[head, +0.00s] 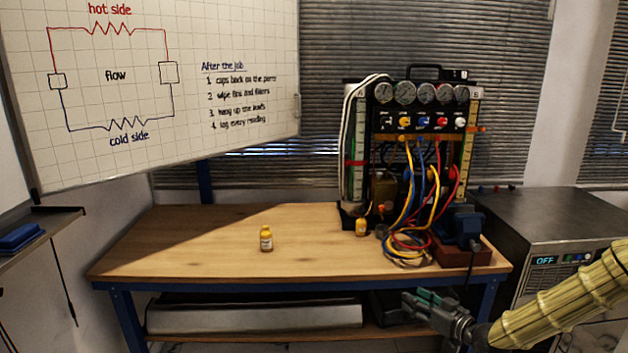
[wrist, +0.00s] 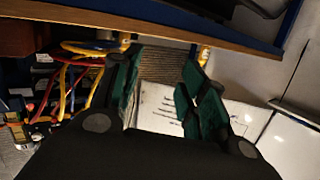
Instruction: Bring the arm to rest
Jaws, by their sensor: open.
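My gripper (head: 428,304) is at the lower right of the head view, in front of the workbench's front edge and lower than its top. My arm reaches in from the right edge in a yellowish ribbed sleeve. In the wrist view my gripper (wrist: 160,85) shows two green-padded fingers spread apart, with nothing between them. The wrist picture is strongly turned, with the bench edge running across its top.
The wooden workbench (head: 200,240) carries a gauge rig (head: 420,130) with coloured hoses (head: 415,215). A metal cabinet (head: 560,220) reading OFF is at right. The bench's left part is clear.

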